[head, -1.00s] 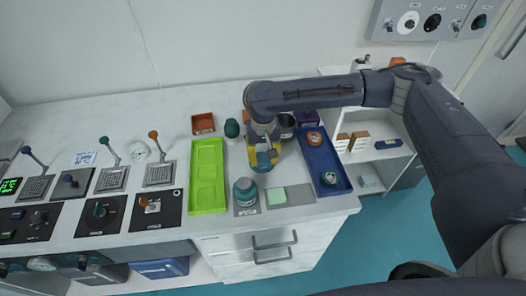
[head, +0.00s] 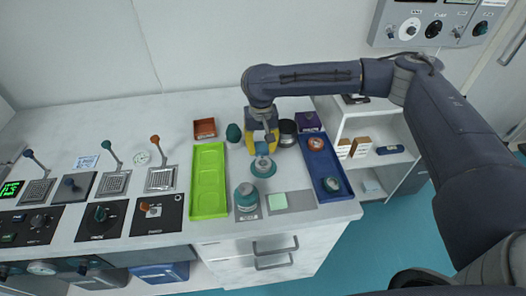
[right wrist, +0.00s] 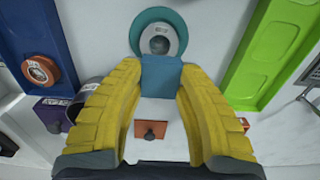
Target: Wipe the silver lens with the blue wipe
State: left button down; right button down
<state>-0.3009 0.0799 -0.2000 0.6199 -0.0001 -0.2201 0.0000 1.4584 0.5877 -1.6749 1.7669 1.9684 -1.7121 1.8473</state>
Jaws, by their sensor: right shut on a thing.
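The lens under my right gripper has a teal ring and a silver-grey middle (head: 263,168). It lies on the white bench between the green and blue trays. It also shows at the top of the right wrist view (right wrist: 158,38). My right gripper (head: 262,143) has yellow fingers and points down just behind the lens. It is shut on the blue wipe (right wrist: 161,76), a small flat square between the fingertips. The wipe's edge overlaps the lens's near rim in the right wrist view. I cannot tell whether they touch. My left gripper is not in view.
A green tray (head: 208,208) lies to the left. A blue tray (head: 329,190) with an orange-ringed piece (head: 316,144) and a teal-ringed piece (head: 331,184) lies to the right. An orange box (head: 205,128) and a dark cylinder (head: 288,132) stand behind.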

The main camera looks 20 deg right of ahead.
aim_at(261, 146)
jog(key=shift+r, duration=1.8)
